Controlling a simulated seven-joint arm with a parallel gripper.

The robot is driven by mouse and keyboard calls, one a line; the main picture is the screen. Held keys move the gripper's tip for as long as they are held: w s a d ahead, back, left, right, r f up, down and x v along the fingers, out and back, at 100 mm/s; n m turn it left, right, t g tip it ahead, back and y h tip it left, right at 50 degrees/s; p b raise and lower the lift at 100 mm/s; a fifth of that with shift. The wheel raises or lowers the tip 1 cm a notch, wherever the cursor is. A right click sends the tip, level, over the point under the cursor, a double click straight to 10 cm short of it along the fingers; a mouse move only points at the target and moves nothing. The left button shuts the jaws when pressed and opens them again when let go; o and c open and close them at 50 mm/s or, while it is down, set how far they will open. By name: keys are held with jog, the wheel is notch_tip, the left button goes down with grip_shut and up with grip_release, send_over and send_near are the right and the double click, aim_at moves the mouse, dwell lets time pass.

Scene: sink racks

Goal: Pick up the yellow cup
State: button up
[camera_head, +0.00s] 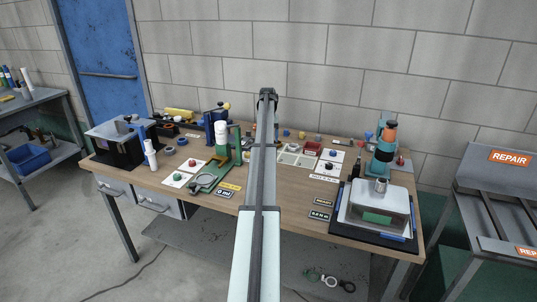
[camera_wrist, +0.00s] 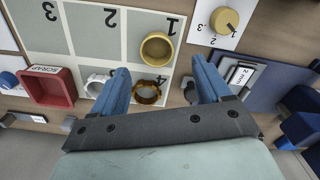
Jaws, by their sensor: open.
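The yellow cup (camera_wrist: 156,63) stands in the wrist view on the square marked 1 of a pale numbered board (camera_wrist: 100,45), its open mouth facing the camera. My gripper (camera_wrist: 159,66) has its two blue fingers spread apart and empty. In the picture the cup sits between and slightly beyond the fingertips, with clear space on both sides; the height between them is hard to tell. A brown-gold ring (camera_wrist: 147,101) shows between the fingers, nearer the palm. In the head view my arm reaches over the bench, and I cannot pick out the cup there.
A red scrap bin (camera_wrist: 48,88) and a white ring (camera_wrist: 97,80) lie left of the fingers. A yellow dial (camera_wrist: 226,22) and a blue tray (camera_wrist: 262,84) lie right. The wooden bench (camera_head: 300,190) holds a green press (camera_head: 222,160) and a scale-like device (camera_head: 375,205).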

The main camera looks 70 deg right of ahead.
jog(key=shift+s+f, duration=0.15)
jog(key=shift+f, duration=1.45)
jog(key=shift+s+f, duration=0.1)
jog(key=shift+f, duration=1.45)
jog(key=c, duration=1.1)
jog(key=shift+r, duration=0.1)
